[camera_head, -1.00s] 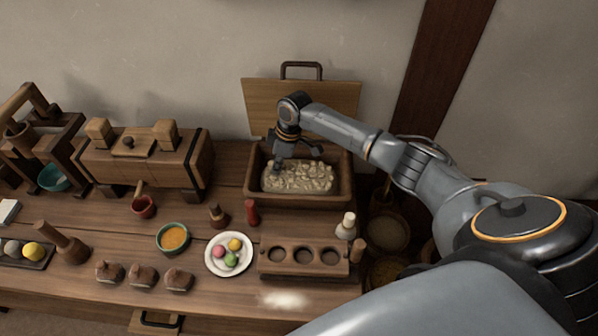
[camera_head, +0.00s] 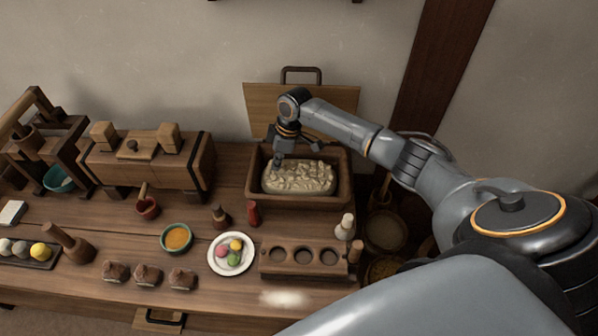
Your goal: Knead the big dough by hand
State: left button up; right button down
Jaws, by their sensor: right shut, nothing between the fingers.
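The big dough (camera_head: 300,178) is a pale, lumpy mass lying in a wooden trough (camera_head: 302,201) with its lid standing upright behind. My right gripper (camera_head: 278,164) is shut and empty. It points down at the left end of the dough, inside the trough's outline. I cannot tell whether its fingertips touch the dough. My left gripper is not in view.
Left of the trough stand a wooden chest (camera_head: 150,165) and a wooden press frame (camera_head: 45,140). Baskets (camera_head: 386,231) stand right of the table.

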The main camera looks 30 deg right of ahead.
jog(key=shift+d+b+x, duration=0.15)
jog(key=shift+b+x, duration=0.25)
jog(key=shift+x, duration=0.3)
jog(key=shift+d+b+x, duration=0.1)
jog(key=shift+b+x, duration=0.3)
jog(key=shift+x, duration=0.3)
jog(key=shift+s, duration=0.2)
jog(key=shift+a+p+v, duration=0.15)
jog(key=shift+p+v, duration=0.5)
jog(key=shift+p, duration=0.1)
jog(key=shift+a+p+v, duration=0.1)
jog(key=shift+p+v, duration=0.55)
jog(key=shift+p, duration=0.05)
jog(key=shift+w+r, duration=0.15)
jog(key=shift+w, duration=0.1)
jog(key=p+v, duration=0.3)
jog(key=a+p+v, duration=0.1)
jog(key=p+v, duration=0.1)
jog(key=shift+w+r+p, duration=0.3)
jog(key=shift+r+p, duration=0.05)
jog(key=shift+r, duration=0.15)
